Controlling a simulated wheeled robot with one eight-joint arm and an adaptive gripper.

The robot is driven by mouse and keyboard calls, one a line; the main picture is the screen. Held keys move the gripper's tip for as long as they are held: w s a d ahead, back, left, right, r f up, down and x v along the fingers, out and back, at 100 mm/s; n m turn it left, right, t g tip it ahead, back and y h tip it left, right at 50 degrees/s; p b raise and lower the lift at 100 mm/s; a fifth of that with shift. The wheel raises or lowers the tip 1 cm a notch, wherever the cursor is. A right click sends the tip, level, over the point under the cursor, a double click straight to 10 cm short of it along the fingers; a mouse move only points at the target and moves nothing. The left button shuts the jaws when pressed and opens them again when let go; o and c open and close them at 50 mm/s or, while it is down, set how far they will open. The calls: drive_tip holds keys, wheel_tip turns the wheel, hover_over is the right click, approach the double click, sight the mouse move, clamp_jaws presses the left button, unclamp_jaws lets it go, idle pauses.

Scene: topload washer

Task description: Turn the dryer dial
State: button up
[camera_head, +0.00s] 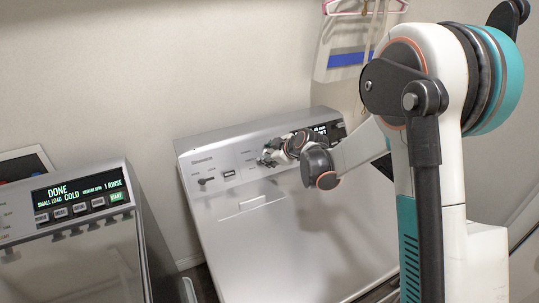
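The dryer (230,215) is the silver machine in the middle, with a sloped control panel (203,161) along its back edge. My gripper (266,160) is at the middle of this panel, reaching in from the right. Its small dark fingertips are at or very close to the panel face. I cannot make out the dial apart from the fingers there, and contact is unclear. Whether the fingers are open or shut is too small to tell. A lit display (320,130) shows on the panel to the right, partly hidden by my wrist.
A second machine (85,270) stands at the left, its lit display (80,195) reading "DONE". A narrow gap separates the two machines. A pink hanger (365,12) and a pale item with a blue band (346,60) hang on the wall behind. My arm fills the right side.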

drive_tip(key=shift+m, duration=0.3)
drive_tip(key=shift+f+m+b, duration=0.1)
drive_tip(key=shift+m+b, duration=0.55)
drive_tip(key=shift+m, duration=0.55)
drive_tip(key=m+t+b, duration=0.1)
drive_tip(key=m, duration=0.3)
drive_tip(key=shift+m, duration=0.4)
drive_tip(key=m+b, duration=0.1)
drive_tip(key=m, duration=0.2)
drive_tip(key=shift+m+t, duration=0.3)
drive_tip(key=m+b, duration=0.1)
drive_tip(key=m, duration=0.3)
drive_tip(key=shift+d, duration=0.15)
drive_tip(key=m, duration=0.3)
drive_tip(key=m+h+b, duration=0.1)
drive_tip(key=m, duration=0.3)
drive_tip(key=shift+m+t, duration=0.3)
drive_tip(key=shift+t, duration=0.1)
drive_tip(key=m+h, duration=0.1)
drive_tip(key=m, duration=0.5)
drive_tip(key=shift+m, duration=0.3)
